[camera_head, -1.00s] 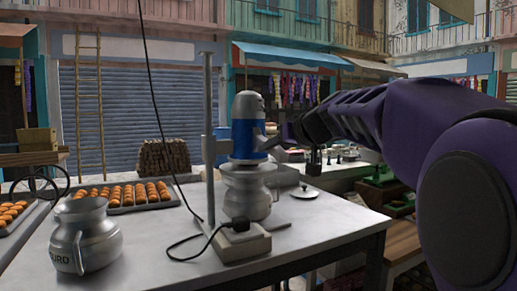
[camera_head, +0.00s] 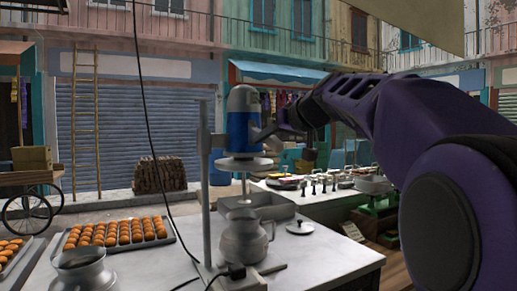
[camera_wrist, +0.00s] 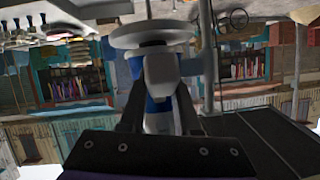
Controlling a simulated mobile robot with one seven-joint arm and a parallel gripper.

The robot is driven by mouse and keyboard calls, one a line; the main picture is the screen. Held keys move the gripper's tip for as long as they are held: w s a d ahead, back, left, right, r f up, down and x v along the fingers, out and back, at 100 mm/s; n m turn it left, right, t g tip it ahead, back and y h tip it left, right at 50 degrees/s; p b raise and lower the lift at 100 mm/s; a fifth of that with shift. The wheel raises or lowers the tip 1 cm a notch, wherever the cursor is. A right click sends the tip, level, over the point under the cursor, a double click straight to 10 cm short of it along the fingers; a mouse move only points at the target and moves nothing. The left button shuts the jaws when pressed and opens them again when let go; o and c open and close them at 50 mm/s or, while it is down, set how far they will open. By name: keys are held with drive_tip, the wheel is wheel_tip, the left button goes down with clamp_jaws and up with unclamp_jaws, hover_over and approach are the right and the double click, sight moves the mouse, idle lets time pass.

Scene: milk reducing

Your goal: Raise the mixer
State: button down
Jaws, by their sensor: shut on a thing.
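The mixer (camera_head: 238,136) is a blue and silver motor body with a round pale lid disc (camera_head: 246,164) beneath it. It is upright beside a vertical grey post (camera_head: 205,180), above a silver pot (camera_head: 244,243) on the table. A clear gap shows between disc and pot mouth. My gripper (camera_head: 266,131) is at the mixer's right side. In the wrist view, which is upside down, the gripper's dark fingers (camera_wrist: 159,100) are closed around a pale part of the mixer (camera_wrist: 160,70). The inside of the pot is hidden.
A second metal pot (camera_head: 84,272) stands at the table's front left. A tray of orange sweets (camera_head: 118,233) and a loose lid (camera_head: 299,228) lie on the table. A black cable hangs left of the post. A grey rectangular container (camera_head: 275,205) is behind the pot.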

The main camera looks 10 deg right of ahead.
drive_tip(key=shift+r, duration=0.25)
drive_tip(key=c, duration=0.6)
unclamp_jaws()
